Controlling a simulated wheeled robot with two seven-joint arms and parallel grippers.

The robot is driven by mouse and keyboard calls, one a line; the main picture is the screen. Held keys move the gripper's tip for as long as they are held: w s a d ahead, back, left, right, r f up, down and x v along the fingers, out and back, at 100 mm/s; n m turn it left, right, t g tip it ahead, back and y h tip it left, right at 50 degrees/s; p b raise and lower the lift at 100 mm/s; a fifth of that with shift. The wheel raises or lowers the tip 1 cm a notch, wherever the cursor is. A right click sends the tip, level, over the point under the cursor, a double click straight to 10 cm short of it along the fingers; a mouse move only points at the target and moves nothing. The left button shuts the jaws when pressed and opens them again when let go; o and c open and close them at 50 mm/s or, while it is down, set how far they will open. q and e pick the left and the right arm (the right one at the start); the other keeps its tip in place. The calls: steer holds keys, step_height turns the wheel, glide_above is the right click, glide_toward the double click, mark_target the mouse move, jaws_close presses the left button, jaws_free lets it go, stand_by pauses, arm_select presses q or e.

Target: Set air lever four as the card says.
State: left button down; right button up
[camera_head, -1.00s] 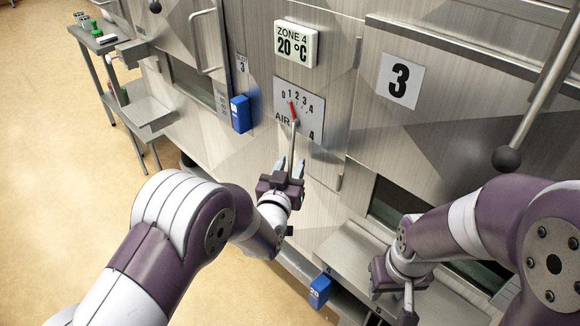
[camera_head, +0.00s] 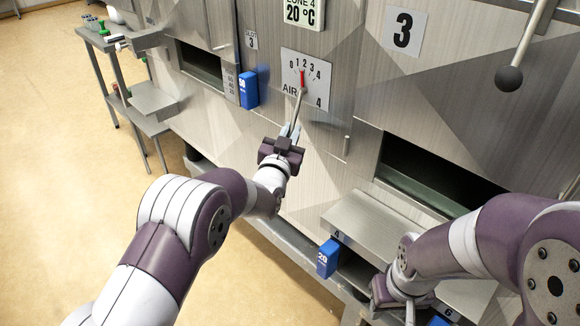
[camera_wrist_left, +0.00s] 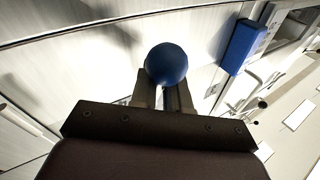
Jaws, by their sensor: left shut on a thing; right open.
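The air lever four dial (camera_head: 318,68) is a pale plate marked 0 to 4, with "AIR" and a 4 below. Its red pointer (camera_head: 302,78) points between 1 and 2, nearer the 2. The lever's metal rod (camera_head: 297,108) comes down from the dial to my left gripper (camera_head: 291,131). In the left wrist view, a blue ball knob (camera_wrist_left: 166,63) sits at the fingertips of my left gripper (camera_wrist_left: 164,97), which is shut on it. My right gripper (camera_head: 395,292) is low at the right, open, its fingers partly hidden. No card with a readable lever setting shows.
A "ZONE 4 20 °C" display (camera_head: 303,12) is above the dial. Open floor lies left.

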arm_select(q)
steer(key=shift+w+a+f+m+t+b, duration=0.1)
steer(key=shift+a+f+m+t+b, duration=0.3)
steer(key=shift+b, duration=0.35)
steer(key=w+a+r+m+h+b, duration=0.3)
steer(key=w+a+m+h+b, duration=0.1)
steer(key=m+b, duration=0.6)
steer(key=shift+w+t+h, duration=0.3)
steer(key=shift+w+h, duration=0.05)
steer(key=shift+h, duration=0.55)
arm_select(e)
step_height(320, 180, down, 14)
steer(key=shift+r, duration=0.15)
arm_select(q)
steer(key=shift+a+r+m, duration=0.1)
steer(key=shift+r+m, duration=0.05)
steer(key=shift+m, duration=0.15)
steer(key=c, duration=1.3)
jaws_free()
steer(key=shift+c, duration=0.2)
steer(key=shift+o, duration=0.8)
steer(key=shift+w, duration=0.15)
